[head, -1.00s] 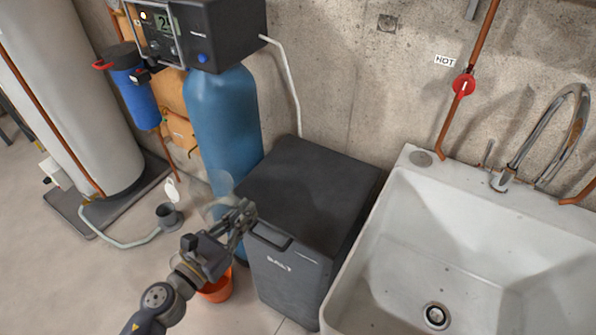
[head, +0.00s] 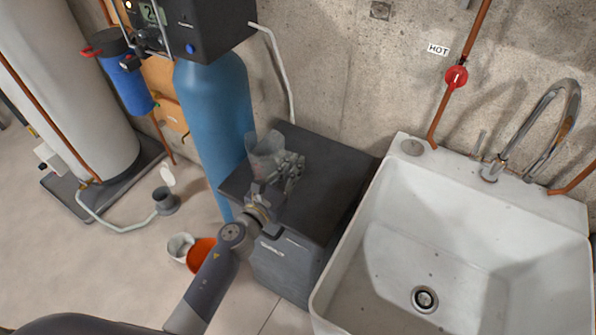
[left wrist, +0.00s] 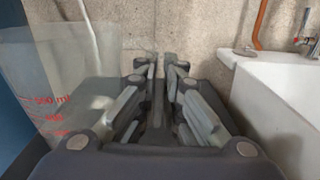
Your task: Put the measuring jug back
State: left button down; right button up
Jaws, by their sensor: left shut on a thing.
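The clear measuring jug (head: 264,146) is over the left back part of the dark salt bin's lid (head: 325,160), by the blue tank. In the left wrist view the jug (left wrist: 60,85) stands at the left, roughly upright, with red volume marks. My left gripper (head: 292,168) is just right of the jug and shut on it; the fingers (left wrist: 158,75) hide the part they hold. I cannot tell whether the jug's base touches the lid. My right gripper is not in view.
A white sink (head: 385,240) with a tap stands right of the bin. A blue tank (head: 218,120) stands left of it. An orange bucket (head: 201,252) and a white cup (head: 180,246) are on the floor. The lid's right part is clear.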

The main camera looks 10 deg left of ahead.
pick_arm(q)
jog(key=f, duration=0.1)
jog(key=w+d+f+b, duration=0.1)
jog(key=shift+f, duration=0.8)
jog(key=shift+f+b, duration=0.15)
jog(key=shift+b, duration=0.25)
jog(key=c, duration=1.7)
grip_release()
